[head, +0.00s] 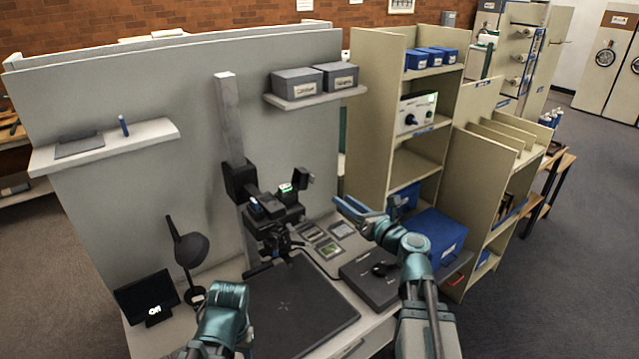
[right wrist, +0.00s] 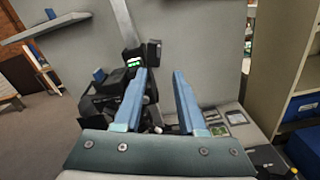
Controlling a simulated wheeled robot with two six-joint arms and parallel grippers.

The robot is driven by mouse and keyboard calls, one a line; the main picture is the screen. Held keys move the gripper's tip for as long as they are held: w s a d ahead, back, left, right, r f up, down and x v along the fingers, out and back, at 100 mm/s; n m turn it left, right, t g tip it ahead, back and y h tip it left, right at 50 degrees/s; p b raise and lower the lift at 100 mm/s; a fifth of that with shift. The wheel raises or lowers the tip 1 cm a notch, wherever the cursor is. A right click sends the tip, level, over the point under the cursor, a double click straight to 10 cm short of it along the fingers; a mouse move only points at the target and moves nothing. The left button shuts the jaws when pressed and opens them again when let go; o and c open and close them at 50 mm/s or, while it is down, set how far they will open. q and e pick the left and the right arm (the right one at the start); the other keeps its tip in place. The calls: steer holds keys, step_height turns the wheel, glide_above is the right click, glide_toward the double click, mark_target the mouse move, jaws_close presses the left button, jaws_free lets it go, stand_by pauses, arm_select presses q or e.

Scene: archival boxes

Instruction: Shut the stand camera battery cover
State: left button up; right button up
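The stand camera (head: 275,212) is a black body on a grey column above a copy stand; it also shows in the right wrist view (right wrist: 105,98). Its battery cover (head: 304,177) looks like a small dark flap, standing open and upright to the right of a green-lit part of the body; in the right wrist view the flap (right wrist: 153,50) stands beyond my fingertips. My right gripper (head: 343,204) is open and empty, right of the camera and apart from the flap; its two blue fingers (right wrist: 161,72) point toward the camera. My left gripper's fingers are out of view.
A dark baseboard (head: 300,310) lies below the camera. A desk lamp (head: 190,248) and small screen (head: 147,297) stand left. A shelf with grey boxes (head: 300,83) hangs behind. A dark case (head: 370,285) and beige shelving (head: 372,110) are right.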

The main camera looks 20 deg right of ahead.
mark_target(314, 180)
steer(key=x, duration=1.3)
steer(key=shift+w+a, duration=0.2)
steer(key=shift+w, duration=0.15)
steer(key=shift+c, duration=0.2)
jaws_close()
